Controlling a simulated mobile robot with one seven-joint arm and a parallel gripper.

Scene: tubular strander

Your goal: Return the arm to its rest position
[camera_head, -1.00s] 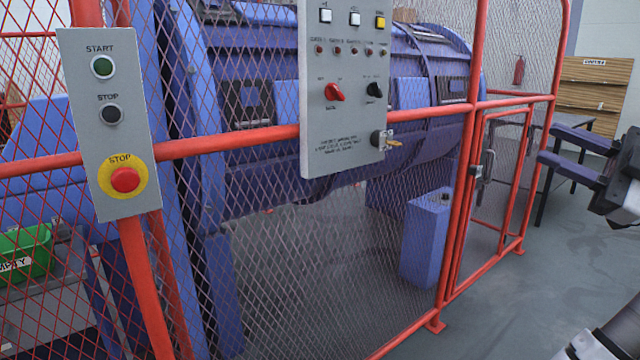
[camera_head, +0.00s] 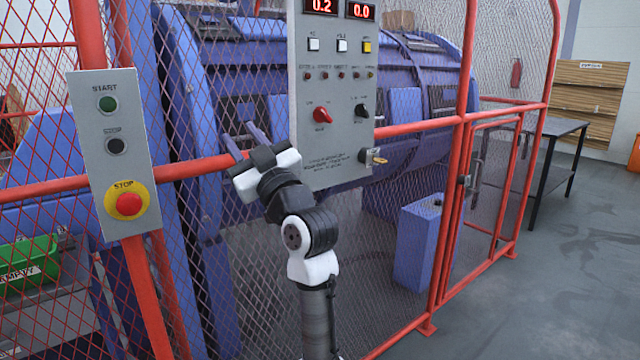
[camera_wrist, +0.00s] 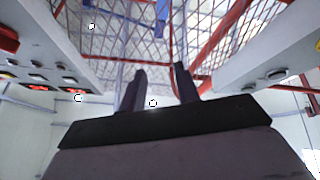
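My gripper (camera_head: 243,140) is up in front of the red-framed mesh fence in the head view, between the two control panels. Its two dark fingers are apart with nothing between them. They point up and away toward the fence. My arm stands upright below it, with a white and black wrist. In the wrist view my gripper (camera_wrist: 158,88) also shows spread, empty fingers, with mesh and red bars behind them. Whether the fingers touch the mesh I cannot tell.
A grey panel (camera_head: 335,150) with displays, switches and a key is close right of my gripper. A start/stop panel (camera_head: 118,165) is at left. The fence (camera_head: 420,130) encloses the blue strander (camera_head: 420,65). A table (camera_head: 560,130) stands far right; floor (camera_head: 560,250) there is clear.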

